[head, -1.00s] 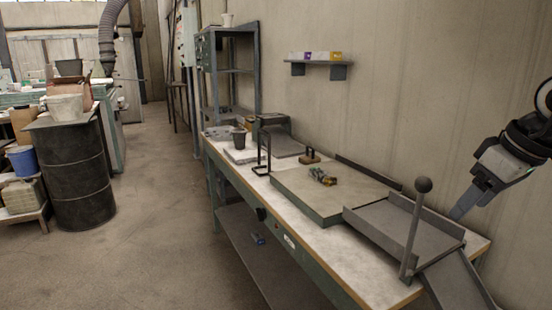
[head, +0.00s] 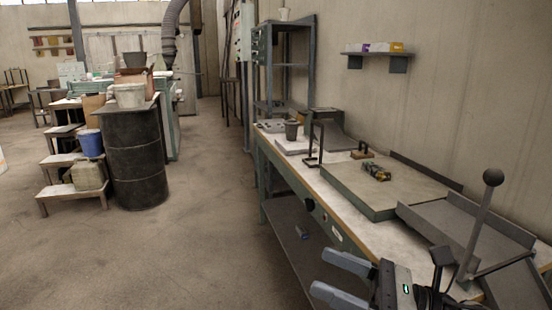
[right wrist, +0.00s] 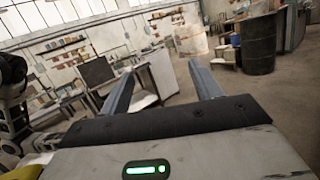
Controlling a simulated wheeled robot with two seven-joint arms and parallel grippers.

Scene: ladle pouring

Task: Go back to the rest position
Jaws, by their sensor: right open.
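My right gripper (head: 332,277) is at the bottom of the head view, in front of the workbench (head: 345,222) and over its front edge side. Its two grey fingers are spread apart with nothing between them. My left gripper is not in view. No ladle can be made out in these frames.
A black drum (head: 135,160) and stepped stand (head: 60,170) are left. The floor (head: 215,220) between is clear.

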